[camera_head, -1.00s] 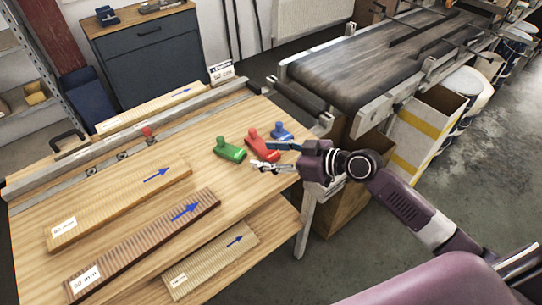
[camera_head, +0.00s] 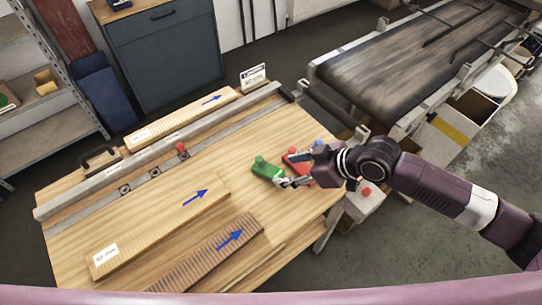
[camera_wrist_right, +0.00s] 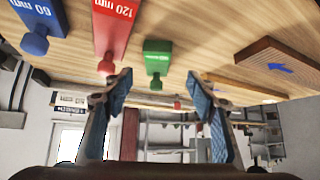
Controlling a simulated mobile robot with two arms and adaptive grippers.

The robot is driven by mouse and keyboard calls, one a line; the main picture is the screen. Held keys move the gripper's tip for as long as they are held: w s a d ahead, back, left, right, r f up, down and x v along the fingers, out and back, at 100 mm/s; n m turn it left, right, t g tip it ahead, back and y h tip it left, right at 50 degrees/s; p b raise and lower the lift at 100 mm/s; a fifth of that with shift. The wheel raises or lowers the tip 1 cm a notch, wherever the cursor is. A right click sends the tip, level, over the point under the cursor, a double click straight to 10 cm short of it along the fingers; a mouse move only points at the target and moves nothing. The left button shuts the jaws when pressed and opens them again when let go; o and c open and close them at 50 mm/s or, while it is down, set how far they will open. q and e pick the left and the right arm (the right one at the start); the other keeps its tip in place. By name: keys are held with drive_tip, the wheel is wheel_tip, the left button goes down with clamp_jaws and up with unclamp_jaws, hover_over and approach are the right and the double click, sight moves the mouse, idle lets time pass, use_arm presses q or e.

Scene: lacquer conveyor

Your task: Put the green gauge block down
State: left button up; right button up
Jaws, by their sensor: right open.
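The green gauge block (camera_head: 266,170) lies on the wooden table, at the left end of a short row of blocks. It also shows in the right wrist view (camera_wrist_right: 157,57), in the gap between my fingers as seen there. My right gripper (camera_head: 291,172) is open and empty, close to the green block's right side in the head view. In the wrist view its two fingers (camera_wrist_right: 158,85) stand apart with blue pads. Whether they touch the block I cannot tell. My left gripper is not in view.
The red 120 mm block (camera_wrist_right: 115,25) and blue 60 mm block (camera_wrist_right: 38,18) are beside the green one; my gripper partly covers the red one in the head view. Marked boards (camera_head: 165,228) lie at the table's front. A metal rail (camera_head: 160,155) runs behind. The conveyor (camera_head: 420,60) is at right.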

sight(270, 170)
drive_tip(key=shift+p+x, duration=0.35)
drive_tip(key=shift+x, duration=0.55)
drive_tip(key=shift+a+f, duration=0.2)
drive_tip(key=p+x, duration=0.1)
drive_tip(key=x, duration=0.1)
drive_tip(key=p+x, duration=0.1)
drive_tip(key=x, duration=0.1)
drive_tip(key=shift+w+a+f, duration=0.1)
drive_tip(key=shift+w, duration=0.3)
drive_tip(key=shift+w+f, duration=0.1)
drive_tip(key=shift+f, duration=0.15)
drive_tip(key=shift+c, duration=1.4)
drive_tip(key=c, duration=1)
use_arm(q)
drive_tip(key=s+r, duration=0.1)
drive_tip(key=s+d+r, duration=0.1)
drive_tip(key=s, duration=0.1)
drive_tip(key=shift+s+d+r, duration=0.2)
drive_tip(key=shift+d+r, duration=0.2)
use_arm(e)
drive_tip(key=shift+r, duration=0.1)
clamp_jaws()
